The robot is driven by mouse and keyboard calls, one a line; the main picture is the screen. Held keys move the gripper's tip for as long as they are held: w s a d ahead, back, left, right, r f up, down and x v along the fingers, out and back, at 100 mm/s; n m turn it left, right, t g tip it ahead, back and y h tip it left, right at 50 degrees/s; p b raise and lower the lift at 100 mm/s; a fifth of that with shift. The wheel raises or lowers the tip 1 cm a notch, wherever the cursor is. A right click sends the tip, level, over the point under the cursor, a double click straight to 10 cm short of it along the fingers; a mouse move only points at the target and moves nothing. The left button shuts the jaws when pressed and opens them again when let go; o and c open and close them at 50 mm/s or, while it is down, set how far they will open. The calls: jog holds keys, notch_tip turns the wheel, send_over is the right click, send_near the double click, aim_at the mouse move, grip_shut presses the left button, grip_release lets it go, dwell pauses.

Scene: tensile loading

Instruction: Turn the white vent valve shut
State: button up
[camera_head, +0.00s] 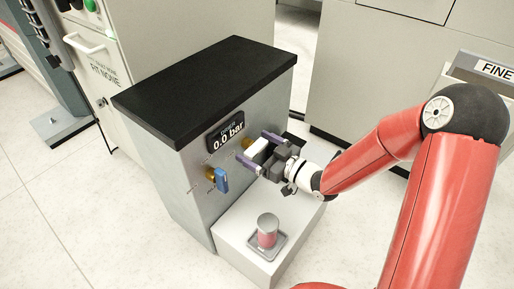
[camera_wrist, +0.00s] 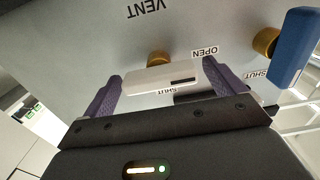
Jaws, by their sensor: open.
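The white vent valve handle (camera_wrist: 150,80) sits on a brass stem (camera_wrist: 158,58) on the panel under the upside-down word VENT. Its long side runs across the wrist view. One end is near the OPEN label; the SHUT label lies just below it in the picture, partly covered. My gripper (camera_wrist: 162,71) is open, one purple finger at each end of the handle, with no clear grip on it. In the head view my gripper (camera_head: 259,150) is at the panel's right side, around the white handle (camera_head: 257,147).
A blue valve handle (camera_head: 221,180) is left of my gripper, and also at right in the wrist view (camera_wrist: 295,48). The display (camera_head: 226,132) reads 0.0 bar.

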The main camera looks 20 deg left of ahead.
jog(key=shift+w+a, duration=0.1)
jog(key=shift+a, duration=0.1)
jog(key=shift+c, duration=0.3)
jog(key=c, duration=0.9)
